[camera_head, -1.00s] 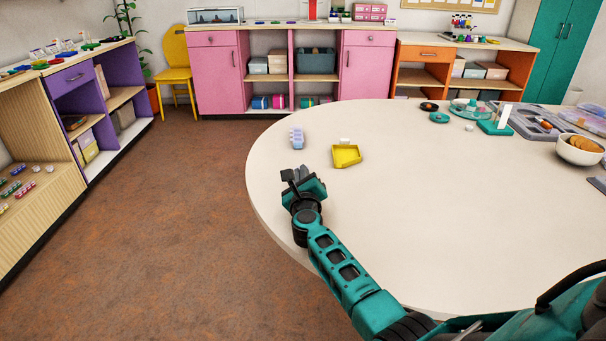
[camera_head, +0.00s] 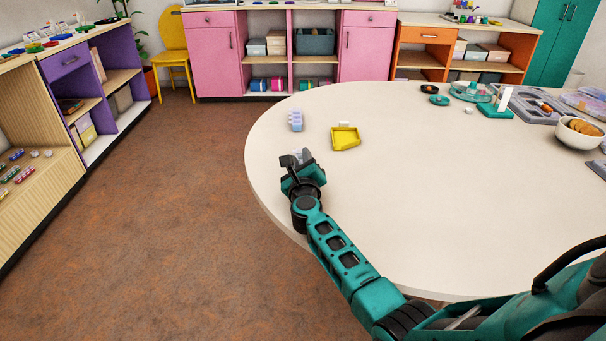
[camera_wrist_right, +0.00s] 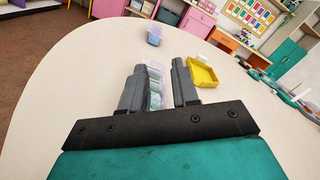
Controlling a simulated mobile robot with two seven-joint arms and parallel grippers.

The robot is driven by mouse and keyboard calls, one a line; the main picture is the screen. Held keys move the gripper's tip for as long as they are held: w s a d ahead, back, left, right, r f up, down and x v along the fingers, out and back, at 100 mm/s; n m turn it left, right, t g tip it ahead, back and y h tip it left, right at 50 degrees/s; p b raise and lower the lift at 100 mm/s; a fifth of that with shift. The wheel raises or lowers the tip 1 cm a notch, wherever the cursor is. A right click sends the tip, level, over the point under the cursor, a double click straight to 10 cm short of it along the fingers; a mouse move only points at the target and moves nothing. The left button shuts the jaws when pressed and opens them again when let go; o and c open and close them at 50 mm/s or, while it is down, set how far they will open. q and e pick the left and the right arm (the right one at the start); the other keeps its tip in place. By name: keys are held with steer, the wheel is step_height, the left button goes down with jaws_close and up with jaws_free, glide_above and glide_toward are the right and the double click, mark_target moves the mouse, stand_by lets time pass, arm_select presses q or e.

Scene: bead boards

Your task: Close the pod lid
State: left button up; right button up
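My right gripper (camera_head: 297,158) is over the near left part of the round table, and its fingers stand apart. In the right wrist view the gripper (camera_wrist_right: 157,88) has a translucent lavender pod (camera_wrist_right: 155,76) with greenish contents showing between and beyond its fingertips. The fingers and gripper body hide part of this pod, and I cannot tell how its lid stands or whether a finger touches it. A second lavender pod (camera_head: 296,120) stands farther back on the table. It also shows in the right wrist view (camera_wrist_right: 154,35). My left gripper is out of view.
A yellow open tray (camera_head: 346,138) with a small white piece behind it lies right of the gripper. A bowl of round orange-brown items (camera_head: 577,134), a grey tray and teal pieces are at the far right. The table's left edge is close to my gripper; its middle is clear.

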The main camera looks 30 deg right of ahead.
steer(key=p+v, duration=0.2)
steer(key=v, duration=0.9)
steer(key=shift+s+a, duration=0.15)
steer(key=shift+s, duration=0.2)
